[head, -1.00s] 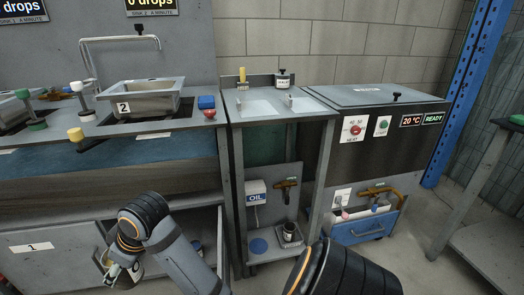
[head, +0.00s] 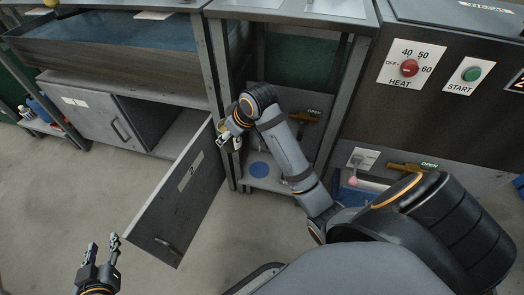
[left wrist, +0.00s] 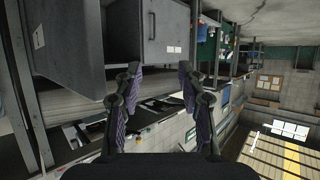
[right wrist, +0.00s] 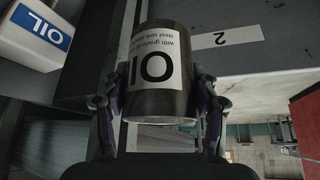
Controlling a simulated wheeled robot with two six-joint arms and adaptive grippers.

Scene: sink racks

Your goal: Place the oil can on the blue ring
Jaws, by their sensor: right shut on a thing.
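The oil can (right wrist: 165,75), a dark metal can with a white OIL label, is held between the fingers of my right gripper (right wrist: 158,105). In the head view my right gripper (head: 230,136) is beside the top of the open cabinet door, left of the blue ring; the can hardly shows there. The blue ring (head: 260,169) looks like a flat blue disc on the low shelf. The can is apart from it. My left gripper (head: 101,262) is open and empty over the floor at lower left; its spread fingers also show in the left wrist view (left wrist: 160,85).
An open grey cabinet door (head: 178,205) stands just left of the shelf. A white OIL box (right wrist: 35,35) is close to the can in the right wrist view. A shelf post (head: 221,105) stands by my right gripper.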

